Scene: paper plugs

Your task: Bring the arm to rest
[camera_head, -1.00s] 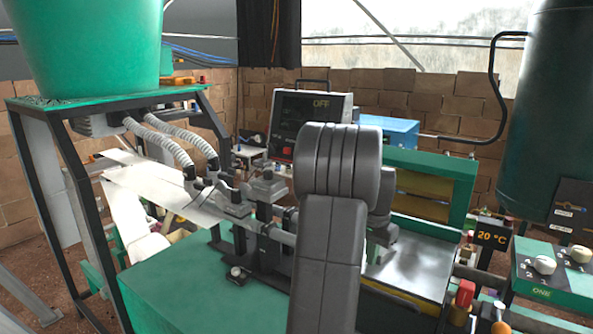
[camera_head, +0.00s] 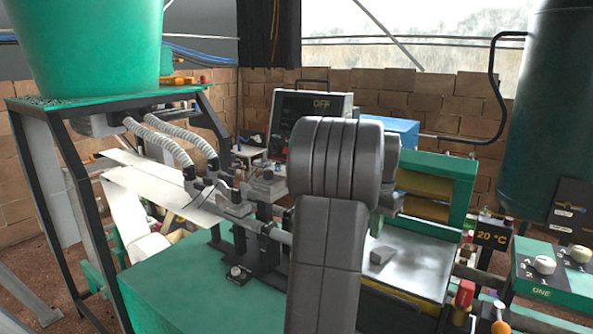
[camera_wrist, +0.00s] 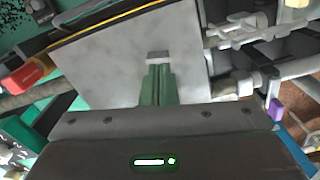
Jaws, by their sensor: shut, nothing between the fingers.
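My arm (camera_head: 325,260) stands bent in the middle of the head view, with its wrist part (camera_head: 388,200) just right of the big joint.
A machine with a screen reading OFF (camera_head: 315,112) stands behind the arm. White paper sheets (camera_head: 165,195) and clamps (camera_head: 235,205) are at left, a green bucket (camera_head: 95,45) above. A control box (camera_head: 555,270) and dark tank (camera_head: 545,110) are at right.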

